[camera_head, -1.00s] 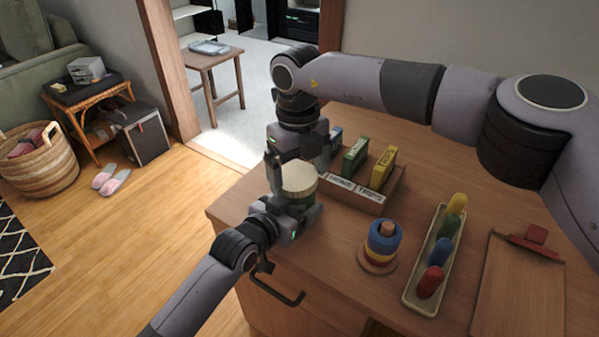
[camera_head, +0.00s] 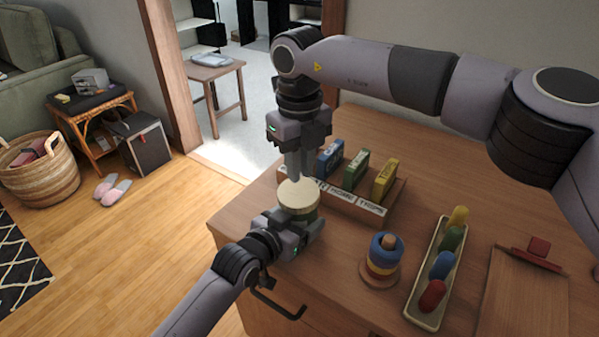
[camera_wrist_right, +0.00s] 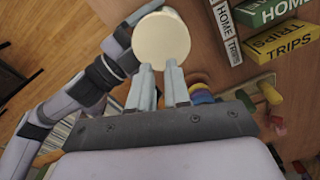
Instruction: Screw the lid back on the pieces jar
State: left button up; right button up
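The pieces jar (camera_head: 300,216) is greenish and upright at the table's left edge. Its cream lid (camera_head: 299,195) sits on its top; I cannot tell how tightly. The round lid fills the upper middle of the right wrist view (camera_wrist_right: 162,40). My left gripper (camera_head: 306,230) is shut on the jar's body from the front. My right gripper (camera_head: 301,176) points down just above the lid's back edge. In the right wrist view its fingers (camera_wrist_right: 160,68) are a narrow gap apart with nothing between them, and their tips overlap the lid's edge. Contact with the lid is unclear.
A wooden box (camera_head: 345,203) with blue, green and yellow blocks stands close behind and right of the jar. A ring stacker (camera_head: 382,262), a tray (camera_head: 424,308) of coloured pegs and a clipboard-like board (camera_head: 525,290) lie further right. The table's back right is clear.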

pick_arm(q)
jog(key=shift+r, duration=0.1)
grip_shut()
pick_arm(e)
jog(key=shift+o, duration=0.9)
jog(key=shift+d, duration=0.1)
jog(key=o, duration=1)
jog(key=shift+n, duration=0.3)
jog(key=o, duration=0.4)
jog(key=shift+n, duration=0.4)
jog(key=n, duration=0.6)
jog(key=shift+a+r, duration=0.15)
jog(key=shift+a, duration=0.05)
jog(key=n, duration=0.5)
jog(key=shift+a+r, duration=0.1)
jog(key=n, duration=0.4)
jog(key=shift+a+r+n, duration=0.1)
jog(key=shift+r+n, duration=0.1)
jog(key=shift+n, duration=0.1)
jog(key=n, duration=0.4)
jog(key=shift+r+n, duration=0.1)
jog(key=shift+n, duration=0.3)
jog(key=n, duration=0.4)
jog(key=shift+w+r+n+t, duration=0.1)
jog(key=shift+r+n+t, duration=0.1)
jog(key=shift+n+t, duration=0.1)
jog(key=n, duration=0.5)
jog(key=shift+r+h, duration=0.15)
jog(key=shift+h, duration=0.15)
